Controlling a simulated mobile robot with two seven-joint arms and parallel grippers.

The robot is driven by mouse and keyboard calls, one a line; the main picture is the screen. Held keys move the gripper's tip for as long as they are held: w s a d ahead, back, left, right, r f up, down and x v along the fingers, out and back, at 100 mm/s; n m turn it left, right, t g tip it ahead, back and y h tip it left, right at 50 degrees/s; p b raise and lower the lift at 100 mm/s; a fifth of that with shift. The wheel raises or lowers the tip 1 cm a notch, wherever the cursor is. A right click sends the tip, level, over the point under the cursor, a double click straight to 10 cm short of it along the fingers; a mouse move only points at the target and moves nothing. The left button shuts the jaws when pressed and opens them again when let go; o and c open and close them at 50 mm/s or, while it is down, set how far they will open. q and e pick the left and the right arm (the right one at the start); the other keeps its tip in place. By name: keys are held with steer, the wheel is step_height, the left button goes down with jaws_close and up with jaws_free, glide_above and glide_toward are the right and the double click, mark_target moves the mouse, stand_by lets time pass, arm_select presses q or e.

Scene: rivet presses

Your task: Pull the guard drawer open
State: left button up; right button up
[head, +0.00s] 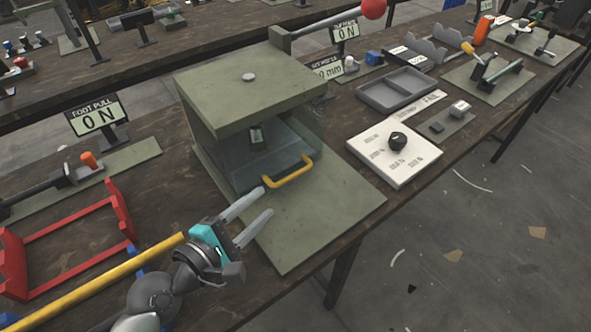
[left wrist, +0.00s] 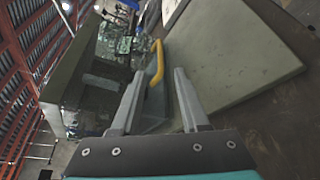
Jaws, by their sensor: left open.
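The guard drawer (head: 255,160) is a clear-walled drawer in the front of a grey-green press (head: 250,85), with a yellow handle (head: 288,172) on its front. The drawer looks pushed in under the press top. My left gripper (head: 258,202) is open and empty, in front and to the left of the handle, its fingers pointing towards it. In the left wrist view the yellow handle (left wrist: 156,62) shows just beyond and between the two fingertips (left wrist: 160,72), apart from them as far as I can tell. My right gripper is not in view.
The press base plate (head: 325,215) is bare in front of the drawer. A white panel with a black knob (head: 397,141) and a grey tray (head: 398,90) lie to the right. A red frame (head: 75,240) and a yellow bar (head: 95,285) lie at left.

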mark_target(292, 178)
arm_select(q)
steer(key=b+x, duration=0.1)
steer(key=x, duration=1)
steer(key=shift+w+d+f+b, duration=0.15)
steer(key=shift+w+b, duration=0.05)
steer(key=shift+b, duration=0.2)
steer(key=shift+w+d+f, duration=0.15)
steer(key=shift+w+d, duration=0.15)
steer(key=shift+w, duration=0.2)
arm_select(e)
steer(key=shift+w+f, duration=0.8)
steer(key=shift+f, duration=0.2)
arm_select(q)
jaws_close()
